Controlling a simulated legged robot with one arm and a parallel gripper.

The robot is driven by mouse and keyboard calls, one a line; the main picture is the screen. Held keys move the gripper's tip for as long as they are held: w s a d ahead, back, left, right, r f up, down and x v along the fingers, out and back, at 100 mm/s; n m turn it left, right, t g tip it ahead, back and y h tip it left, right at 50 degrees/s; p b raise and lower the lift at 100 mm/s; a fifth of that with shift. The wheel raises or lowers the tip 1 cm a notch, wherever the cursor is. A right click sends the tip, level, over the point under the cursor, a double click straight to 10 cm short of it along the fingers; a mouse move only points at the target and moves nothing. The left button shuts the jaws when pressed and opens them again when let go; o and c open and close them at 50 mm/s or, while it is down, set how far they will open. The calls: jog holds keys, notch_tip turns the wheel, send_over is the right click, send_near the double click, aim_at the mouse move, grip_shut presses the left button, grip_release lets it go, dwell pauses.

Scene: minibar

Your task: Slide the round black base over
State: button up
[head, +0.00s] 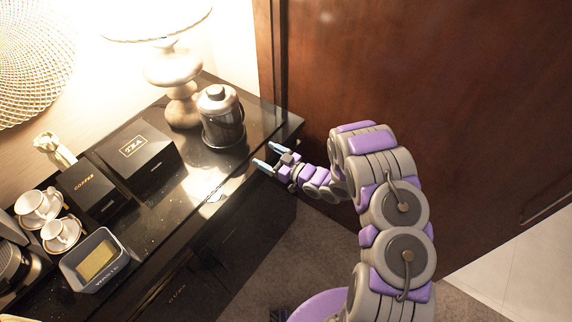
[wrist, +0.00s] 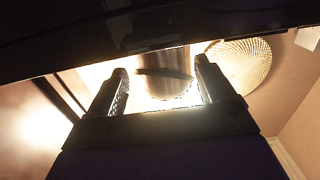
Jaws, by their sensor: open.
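The round black base (head: 226,140) sits on the dark counter, under a shiny steel canister (head: 218,108) with a knobbed lid. My gripper (head: 267,155) is open and empty at the counter's front edge, to the right of and slightly below the base in the head view. Its fingertips are apart from the base and point toward it. In the wrist view, the picture seems upside down. The steel canister (wrist: 168,78) shows between the two open fingers (wrist: 160,85). The base cannot be told clearly from the dark counter there.
A lit table lamp (head: 181,90) stands just behind and left of the canister. A black tea box (head: 137,155), coffee box (head: 90,190), cups (head: 60,235) and a grey tray (head: 75,275) are farther left. The glossy counter (head: 190,205) is clear in front.

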jog(key=v, duration=0.8)
dwell(0.4)
jog(key=w+d+r+m+h, duration=0.1)
jog(key=w+d+r+h, duration=0.15)
jog(key=d+h, duration=0.3)
jog(key=w+d+r+h, duration=0.1)
jog(key=w+d+h, duration=0.3)
jog(key=d, duration=0.3)
jog(key=s+d+r+m+g+h, duration=0.2)
jog(key=s+d+r+h, duration=0.2)
jog(key=d+r, duration=0.15)
jog(key=s+d+r+m+g+h, duration=0.1)
jog(key=s+d+r+m+h, duration=0.25)
jog(key=d+r, duration=0.2)
jog(key=s+a+r+m+g+y, duration=0.1)
jog(key=s+a+r+g, duration=0.2)
jog(key=s, duration=1)
jog(key=s+a+r+m+g+y, duration=0.1)
jog(key=s+a+r+g, duration=0.2)
jog(key=s, duration=1)
jog(key=s+a+r+m+g, duration=0.2)
jog(key=s+a, duration=0.5)
jog(key=s, duration=0.6)
notch_tip(320, 180, up, 2)
jog(key=shift+s+a+r+g+y+b, duration=0.15)
jog(key=shift+a+g+y+b, duration=0.25)
jog(key=shift+g, duration=0.5)
